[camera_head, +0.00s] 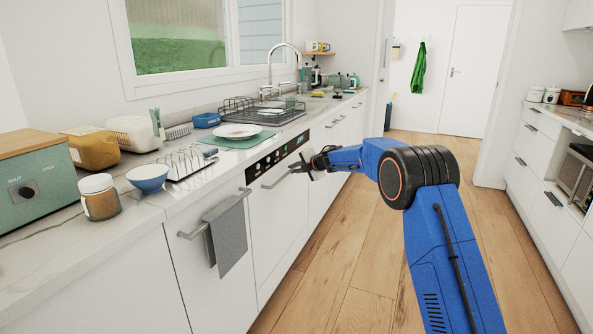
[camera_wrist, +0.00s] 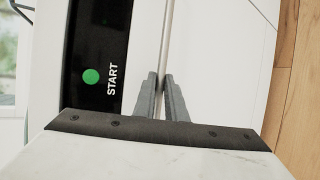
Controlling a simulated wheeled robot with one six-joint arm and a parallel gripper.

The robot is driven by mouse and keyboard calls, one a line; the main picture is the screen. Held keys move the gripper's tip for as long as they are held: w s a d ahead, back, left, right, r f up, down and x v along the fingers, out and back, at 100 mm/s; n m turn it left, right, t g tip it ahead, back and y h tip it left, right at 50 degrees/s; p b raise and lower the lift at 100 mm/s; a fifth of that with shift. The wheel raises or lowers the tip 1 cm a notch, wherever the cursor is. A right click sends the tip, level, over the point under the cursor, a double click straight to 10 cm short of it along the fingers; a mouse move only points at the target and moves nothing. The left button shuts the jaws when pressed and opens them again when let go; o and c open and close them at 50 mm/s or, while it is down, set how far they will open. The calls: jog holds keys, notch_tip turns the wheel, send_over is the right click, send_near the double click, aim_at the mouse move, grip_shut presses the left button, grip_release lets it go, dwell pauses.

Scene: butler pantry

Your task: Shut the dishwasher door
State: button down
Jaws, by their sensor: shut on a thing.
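The dishwasher door (camera_head: 279,220) is a white front panel under the counter, topped by a black control strip (camera_head: 265,163). It stands upright and looks about flush with its neighbours; I cannot tell whether a small gap is left. The strip also shows in the wrist view, with a green START button (camera_wrist: 91,76). A metal bar handle (camera_head: 272,183) crosses the door below the strip. My gripper (camera_head: 305,167) is at the right end of this handle. In the wrist view my gripper (camera_wrist: 162,80) is shut on the handle (camera_wrist: 167,35), one finger on each side.
A grey towel (camera_head: 228,238) hangs from the handle of the cabinet left of the dishwasher. The counter (camera_head: 140,215) above holds a plate, a toast rack, a bowl and jars. The wooden floor (camera_head: 335,265) in front is clear. White drawers (camera_head: 535,165) line the right side.

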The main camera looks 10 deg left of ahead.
jog(key=shift+s+a+r, duration=0.2)
jog(key=shift+a+r, duration=0.45)
jog(key=shift+r, duration=0.25)
jog(key=c, duration=1.8)
grip_release()
jog(key=shift+a, duration=0.1)
jog(key=v, duration=1.1)
jog(key=d+f+v, duration=0.1)
jog(key=v, duration=0.5)
jog(key=shift+d, duration=0.15)
